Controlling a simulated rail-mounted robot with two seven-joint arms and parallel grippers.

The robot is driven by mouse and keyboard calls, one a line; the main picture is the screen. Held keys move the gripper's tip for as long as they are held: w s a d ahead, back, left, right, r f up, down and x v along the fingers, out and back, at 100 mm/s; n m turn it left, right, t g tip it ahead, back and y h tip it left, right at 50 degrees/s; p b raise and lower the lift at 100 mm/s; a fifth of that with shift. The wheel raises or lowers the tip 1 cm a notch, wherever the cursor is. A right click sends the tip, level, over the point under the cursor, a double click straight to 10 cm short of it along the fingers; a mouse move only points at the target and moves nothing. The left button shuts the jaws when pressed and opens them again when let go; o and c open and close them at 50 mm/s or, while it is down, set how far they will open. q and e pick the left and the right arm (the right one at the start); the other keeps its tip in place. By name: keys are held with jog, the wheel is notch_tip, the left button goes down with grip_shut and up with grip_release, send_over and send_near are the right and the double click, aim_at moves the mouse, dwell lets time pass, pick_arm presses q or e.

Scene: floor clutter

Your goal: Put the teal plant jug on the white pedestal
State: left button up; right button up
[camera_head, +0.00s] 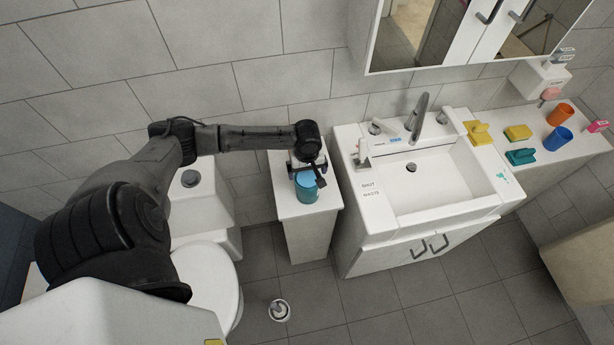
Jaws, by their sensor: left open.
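The teal plant jug (306,190) stands upright on top of the white pedestal (291,212), between the toilet and the sink. My left gripper (306,171) is right over the jug at its upper rim, pointing down, and its jaws are open. The gripper and wrist hide part of the jug's top and the pedestal's back. I cannot tell whether the fingers touch the jug. My right gripper is not in view.
The sink cabinet (390,215) stands close on the pedestal's right, with a faucet and a small bottle (363,152). The toilet (207,275) is on the left. A counter at right holds sponges and an orange (560,114) and a blue cup (558,139). A small round object (279,310) is on the floor.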

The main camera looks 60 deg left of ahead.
pick_arm(q)
notch_tip(320, 180, up, 6)
jog(key=s+d+f+m, duration=0.2)
jog(key=s+d+m, duration=0.1)
jog(key=d, duration=0.3)
jog(key=s+d+f+m+t+h, duration=0.1)
jog(key=s+d+f+m, duration=0.15)
jog(key=d, duration=0.25)
jog(key=s+d+f+m, duration=0.2)
jog(key=d+m, duration=0.2)
jog(key=d, duration=0.2)
jog(key=s+d+r+m+t, duration=0.2)
jog(key=s+d+r+m, duration=0.2)
jog(key=s+d+m, duration=0.3)
jog(key=s, duration=0.3)
jog(key=shift+s+d+r+t+y, duration=0.2)
jog(key=shift+t+y, duration=0.1)
jog(key=shift+y, duration=0.1)
jog(key=shift+r, duration=0.1)
notch_tip(320, 180, up, 10)
jog(key=p, duration=1)
jog(key=shift+r+p, duration=0.2)
jog(key=shift+p, duration=0.15)
jog(key=shift+w, duration=0.1)
